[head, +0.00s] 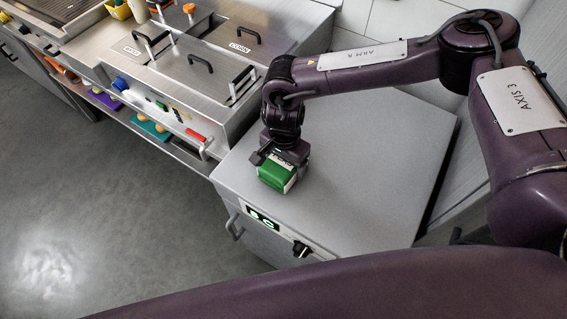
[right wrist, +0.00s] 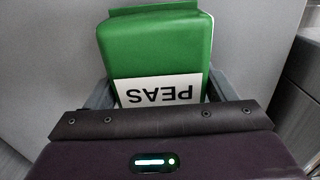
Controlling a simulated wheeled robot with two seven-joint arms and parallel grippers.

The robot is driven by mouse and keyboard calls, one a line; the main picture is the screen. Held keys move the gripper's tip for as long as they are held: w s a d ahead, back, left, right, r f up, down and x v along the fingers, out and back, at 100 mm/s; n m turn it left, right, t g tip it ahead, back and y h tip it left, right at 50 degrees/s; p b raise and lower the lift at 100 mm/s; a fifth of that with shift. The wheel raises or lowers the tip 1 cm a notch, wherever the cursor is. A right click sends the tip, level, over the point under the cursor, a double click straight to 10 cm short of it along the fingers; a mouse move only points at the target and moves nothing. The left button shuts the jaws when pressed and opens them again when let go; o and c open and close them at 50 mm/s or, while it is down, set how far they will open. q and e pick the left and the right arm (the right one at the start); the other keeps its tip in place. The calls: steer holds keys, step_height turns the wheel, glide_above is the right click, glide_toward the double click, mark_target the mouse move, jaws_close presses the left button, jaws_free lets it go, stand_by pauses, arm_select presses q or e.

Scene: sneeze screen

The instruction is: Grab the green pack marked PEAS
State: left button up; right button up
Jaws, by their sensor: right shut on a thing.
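The green pack (head: 275,177) is at the left part of a grey cabinet top (head: 360,190) in the head view, below my right gripper (head: 280,157). In the right wrist view the green pack (right wrist: 158,48) has a white label reading PEAS, upside down. My right gripper's fingers (right wrist: 160,97) lie on both sides of the pack, shut on it. I cannot tell whether the pack touches the cabinet top. My left gripper is not in view.
A steel counter (head: 160,70) with lidded wells, marked BEANS and CORN, stands to the left. A lower shelf (head: 150,128) holds coloured boards and small items. The cabinet top right of the pack is clear.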

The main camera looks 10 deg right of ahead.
steer(key=shift+r, duration=0.1)
steer(key=shift+w+r, duration=0.1)
steer(key=shift+r, duration=0.55)
step_height(320, 180, up, 19)
steer(key=b, duration=0.3)
steer(key=shift+f, duration=0.2)
